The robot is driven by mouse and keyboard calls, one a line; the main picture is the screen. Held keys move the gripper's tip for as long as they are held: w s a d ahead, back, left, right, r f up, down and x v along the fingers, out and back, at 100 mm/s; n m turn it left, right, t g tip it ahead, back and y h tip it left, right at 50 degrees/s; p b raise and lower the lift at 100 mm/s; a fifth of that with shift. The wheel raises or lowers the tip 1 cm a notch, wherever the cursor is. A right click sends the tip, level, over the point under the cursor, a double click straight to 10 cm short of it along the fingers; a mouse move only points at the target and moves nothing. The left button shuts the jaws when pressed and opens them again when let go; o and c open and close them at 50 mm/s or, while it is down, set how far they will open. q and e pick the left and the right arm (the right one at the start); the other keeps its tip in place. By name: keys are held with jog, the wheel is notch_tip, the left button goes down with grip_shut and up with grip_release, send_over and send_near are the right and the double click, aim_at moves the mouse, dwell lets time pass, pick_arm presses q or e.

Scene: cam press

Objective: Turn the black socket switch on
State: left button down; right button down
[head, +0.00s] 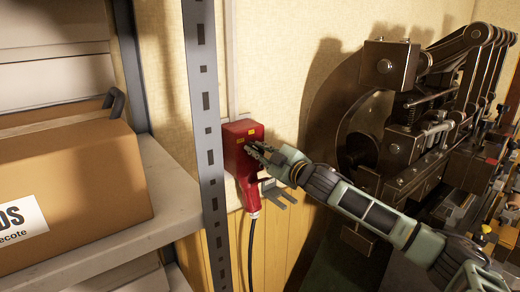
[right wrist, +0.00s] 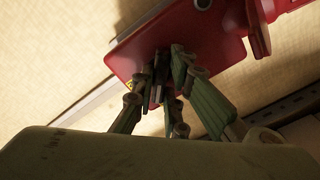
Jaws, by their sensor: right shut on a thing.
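A red socket box (head: 242,133) with small yellow labels is mounted on the wall in the head view. It fills the top of the right wrist view (right wrist: 190,30). My right gripper (head: 254,149) reaches the front of the box from the right. In the right wrist view its green fingers are closed around a small dark part, which looks like the black switch (right wrist: 157,92), against the red face. The fingers hide most of the switch, so I cannot tell its position. My left gripper is not in view.
A red plug (head: 250,197) with a black cable hangs below the box, beside a grey bracket (head: 279,194). A grey shelf post (head: 207,120) stands close on the left, with a cardboard box (head: 75,185) on the shelf. A large dark machine (head: 400,130) stands on the right.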

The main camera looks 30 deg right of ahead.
jog(key=m+p, duration=0.1)
jog(key=m, duration=0.3)
jog(key=shift+m, duration=0.4)
jog(key=shift+f+m+p, duration=0.15)
jog(key=shift+m+p, duration=0.95)
jog(key=shift+m, duration=1.1)
jog(key=c, duration=1.8)
grip_release()
jog(key=shift+o, duration=0.2)
